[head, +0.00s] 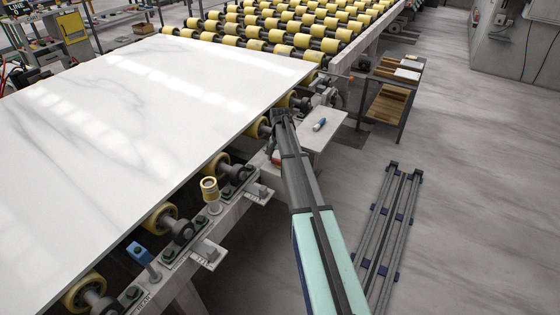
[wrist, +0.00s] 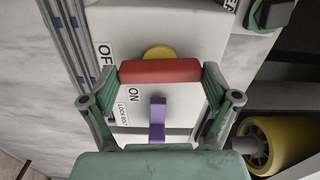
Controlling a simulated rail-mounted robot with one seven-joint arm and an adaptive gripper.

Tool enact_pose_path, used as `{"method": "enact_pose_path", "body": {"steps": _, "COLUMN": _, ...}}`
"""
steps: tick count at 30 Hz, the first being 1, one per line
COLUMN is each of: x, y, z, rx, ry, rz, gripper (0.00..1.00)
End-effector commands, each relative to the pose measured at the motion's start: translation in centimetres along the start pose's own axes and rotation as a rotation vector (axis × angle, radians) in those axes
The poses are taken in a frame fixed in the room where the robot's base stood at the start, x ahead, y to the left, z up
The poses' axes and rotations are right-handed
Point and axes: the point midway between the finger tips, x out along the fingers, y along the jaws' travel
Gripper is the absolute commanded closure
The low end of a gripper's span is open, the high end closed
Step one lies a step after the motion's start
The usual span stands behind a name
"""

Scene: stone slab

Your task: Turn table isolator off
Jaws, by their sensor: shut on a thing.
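The isolator is a pale grey box (wrist: 185,30) with OFF and ON labels, filling the middle of the wrist view. Its red handle bar (wrist: 160,71) lies across the picture in front of a yellow disc (wrist: 157,52). My gripper (wrist: 162,73) has one finger at each end of the red bar and is shut on it.
A white stone slab (head: 130,90) lies on yellow rollers left of my arm. Grey rails (head: 390,225) lie on the floor. A yellow roller (wrist: 275,143) is close on the right in the wrist view.

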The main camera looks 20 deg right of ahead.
Motion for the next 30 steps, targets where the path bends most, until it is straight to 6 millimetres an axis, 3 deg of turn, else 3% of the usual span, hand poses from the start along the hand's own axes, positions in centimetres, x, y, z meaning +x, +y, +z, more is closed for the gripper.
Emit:
{"method": "enact_pose_path", "body": {"steps": 22, "x": 0.07, "y": 0.03, "z": 0.07, "rx": 0.103, "ry": -0.002, "rz": 0.000, "gripper": 0.47}}
{"method": "enact_pose_path", "body": {"steps": 23, "x": 0.07, "y": 0.03, "z": 0.07, "rx": 0.103, "ry": -0.002, "rz": 0.000, "gripper": 0.09}}
{"method": "enact_pose_path", "body": {"steps": 24, "x": 0.07, "y": 0.03, "z": 0.07, "rx": 0.102, "ry": -0.002, "rz": 0.000, "gripper": 0.00}}
{"method": "enact_pose_path", "body": {"steps": 30, "x": 0.04, "y": 0.02, "z": 0.04, "rx": 0.101, "ry": -0.001, "rz": 0.000, "gripper": 0.00}}
